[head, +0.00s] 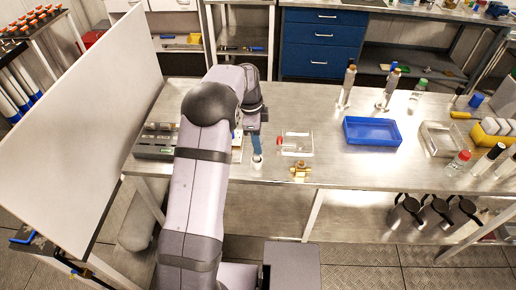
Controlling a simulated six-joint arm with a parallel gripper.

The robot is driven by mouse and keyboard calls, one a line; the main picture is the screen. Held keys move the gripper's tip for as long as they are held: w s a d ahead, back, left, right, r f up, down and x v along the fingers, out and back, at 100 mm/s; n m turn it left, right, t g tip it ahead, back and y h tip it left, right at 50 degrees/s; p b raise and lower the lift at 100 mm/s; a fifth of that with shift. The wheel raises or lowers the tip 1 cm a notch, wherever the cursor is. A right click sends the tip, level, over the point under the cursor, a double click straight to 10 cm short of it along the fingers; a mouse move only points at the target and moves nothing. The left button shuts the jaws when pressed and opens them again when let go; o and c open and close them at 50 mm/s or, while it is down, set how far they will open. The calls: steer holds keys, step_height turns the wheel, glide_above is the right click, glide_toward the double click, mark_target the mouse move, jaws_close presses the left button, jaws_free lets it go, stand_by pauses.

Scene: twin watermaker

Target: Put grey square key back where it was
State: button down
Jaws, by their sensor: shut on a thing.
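My gripper (256,134) is above the steel bench, just left of the clear box, at the end of my arm. It is shut on a small narrow thing, which I take to be the grey square key (257,160). The thing looks blue above and pale grey at its lower end, pointing toward the front edge. Its exact shape is too small to tell. Whether it touches the bench is unclear. My arm hides part of the bench to the left, and no place for the key can be made out.
A clear box with a red part (297,144) lies right of my gripper, with a brass fitting (299,170) at the front edge. A blue tray (372,145) stands further right, near upright tools. A dark grey case (154,152) is left. A white panel (80,120) bounds the left.

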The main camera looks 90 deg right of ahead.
steer(key=shift+f+p, duration=0.7)
steer(key=shift+f, duration=1.2)
steer(key=shift+f, duration=0.2)
steer(key=c, duration=1.5)
jaws_free()
steer(key=shift+o, duration=0.2)
steer(key=shift+r, duration=0.1)
steer(key=r+b, duration=0.1)
steer(key=r, duration=0.3)
steer(key=w+r+b, duration=0.1)
steer(key=r, duration=0.3)
steer(key=r+b, duration=0.1)
steer(key=r, duration=0.3)
steer(key=shift+w+r, duration=0.1)
steer(key=shift+w, duration=0.15)
